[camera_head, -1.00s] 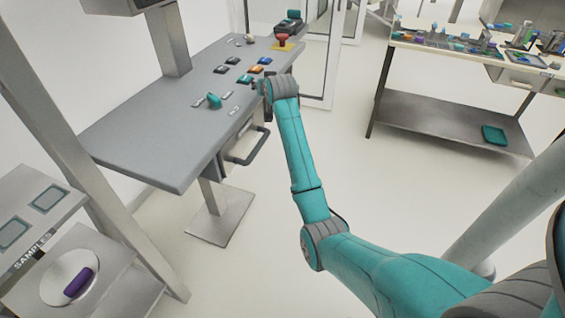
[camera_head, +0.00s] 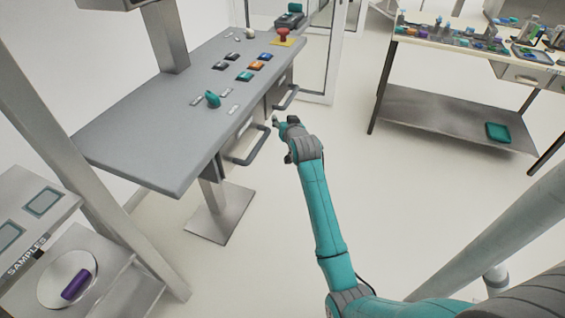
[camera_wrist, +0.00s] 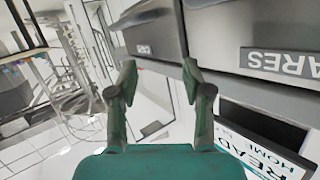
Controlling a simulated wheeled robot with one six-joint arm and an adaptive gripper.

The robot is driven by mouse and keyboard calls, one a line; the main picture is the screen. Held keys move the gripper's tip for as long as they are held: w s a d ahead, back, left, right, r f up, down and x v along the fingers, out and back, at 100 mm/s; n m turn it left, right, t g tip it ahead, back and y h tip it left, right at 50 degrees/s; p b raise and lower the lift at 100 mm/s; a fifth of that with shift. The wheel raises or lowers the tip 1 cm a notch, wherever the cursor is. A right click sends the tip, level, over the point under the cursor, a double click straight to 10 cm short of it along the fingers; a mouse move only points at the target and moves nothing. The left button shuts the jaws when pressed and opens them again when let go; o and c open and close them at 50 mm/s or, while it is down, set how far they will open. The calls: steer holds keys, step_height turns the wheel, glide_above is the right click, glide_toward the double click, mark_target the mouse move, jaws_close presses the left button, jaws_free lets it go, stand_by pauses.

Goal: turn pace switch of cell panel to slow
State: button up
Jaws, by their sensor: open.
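The cell panel (camera_head: 150,135) is a grey sloped desk at the left in the head view. A teal rotary knob (camera_head: 212,99) sits on it near its front edge, with small label plates around it; I take it for the pace switch. Which label it points to is too small to read. My gripper (camera_head: 276,121) is off the panel's front edge, right of the knob and apart from it. In the wrist view my gripper (camera_wrist: 160,75) has its two fingers spread, with nothing between them. The knob is not in the wrist view.
Several coloured buttons (camera_head: 256,65) and a red emergency stop (camera_head: 283,35) are farther back on the panel. Drawers with handles (camera_head: 251,147) hang under its front edge. A cluttered workbench (camera_head: 440,40) stands at the right. The floor between is clear.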

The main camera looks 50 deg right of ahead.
steer(key=s+a+f+n, duration=0.1)
steer(key=s+a+f, duration=0.6)
steer(key=a+f, duration=0.2)
steer(key=shift+t+y, duration=0.3)
steer(key=shift+y, duration=0.1)
